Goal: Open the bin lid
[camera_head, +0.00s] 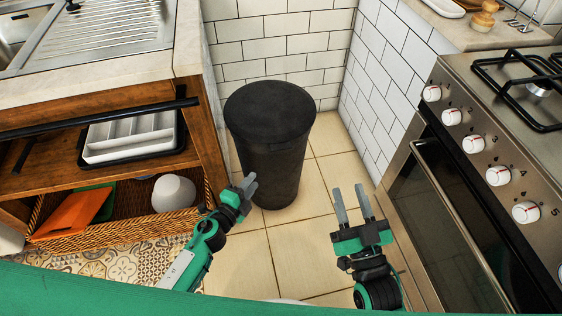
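A black round bin (272,168) stands on the tiled floor in the corner between the wooden counter and the oven. Its dark flat lid (270,108) sits level on top and looks shut. My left gripper (249,182) is in front of the bin's left side, below lid height in the picture. Its fingers are seen nearly edge-on, so their gap is unclear. My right gripper (352,190) is to the right of the bin, pointing up the picture, with its two fingers apart and nothing between them.
A wooden counter (205,130) with a sink, a black rail (100,119) and a wicker basket (110,232) is on the left. A steel oven (455,215) with a handle and knobs is on the right. White tiled walls (280,45) close off the back. Bare floor (300,250) lies in front of the bin.

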